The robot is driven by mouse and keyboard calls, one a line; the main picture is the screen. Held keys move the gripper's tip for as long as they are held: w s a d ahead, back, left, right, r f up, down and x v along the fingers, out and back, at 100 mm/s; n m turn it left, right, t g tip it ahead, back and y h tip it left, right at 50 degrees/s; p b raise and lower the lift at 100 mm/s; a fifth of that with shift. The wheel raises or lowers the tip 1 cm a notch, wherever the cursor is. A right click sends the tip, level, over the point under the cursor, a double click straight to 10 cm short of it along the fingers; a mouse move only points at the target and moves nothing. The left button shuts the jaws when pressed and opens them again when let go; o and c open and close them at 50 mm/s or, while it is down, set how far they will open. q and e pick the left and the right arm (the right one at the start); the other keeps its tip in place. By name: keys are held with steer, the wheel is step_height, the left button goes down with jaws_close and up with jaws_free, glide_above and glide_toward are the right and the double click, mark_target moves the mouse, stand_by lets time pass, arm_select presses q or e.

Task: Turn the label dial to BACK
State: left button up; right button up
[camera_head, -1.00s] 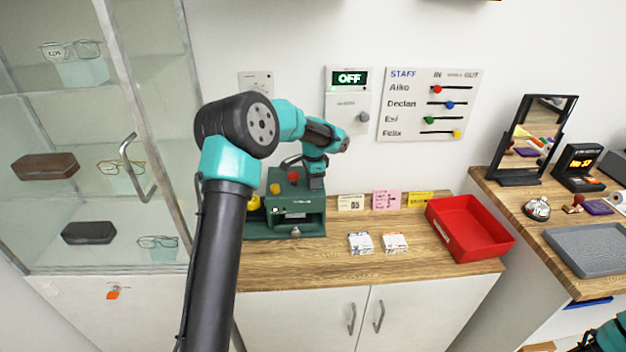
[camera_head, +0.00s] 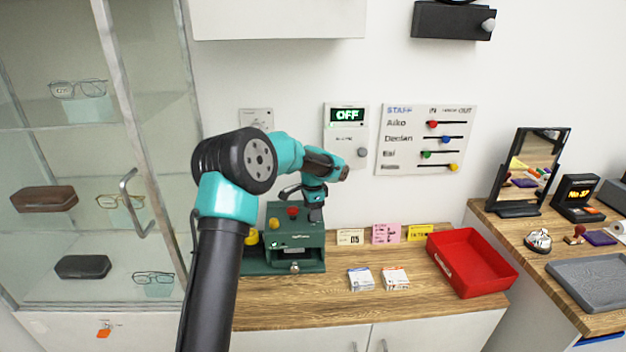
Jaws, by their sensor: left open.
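A dark green machine (camera_head: 312,260) stands on the wooden counter below the left arm. It has a small pale round knob (camera_head: 295,267) low on its front, a red button (camera_head: 292,211) and a yellow button (camera_head: 274,223) on top. I cannot tell for sure which part is the label dial, and no BACK marking is readable. My left gripper (camera_head: 315,214) points down over the machine's upper right part, open, its fingertips small and dark against the machine. I cannot tell whether they touch it. My right gripper is out of view.
A red tray (camera_head: 473,231) and small cards lie right of the machine. A wall panel reading OFF (camera_head: 346,150) with a grey knob is behind the wrist. A staff board (camera_head: 425,155) hangs beside it. A glass cabinet (camera_head: 85,250) stands left. The counter's front strip is clear.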

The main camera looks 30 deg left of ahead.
arm_select(q)
step_height(320, 180, up, 15)
steer(key=shift+s+d+r, duration=0.2)
steer(key=shift+s+d, duration=0.1)
steer(key=shift+d, duration=0.05)
stand_by(0.4)
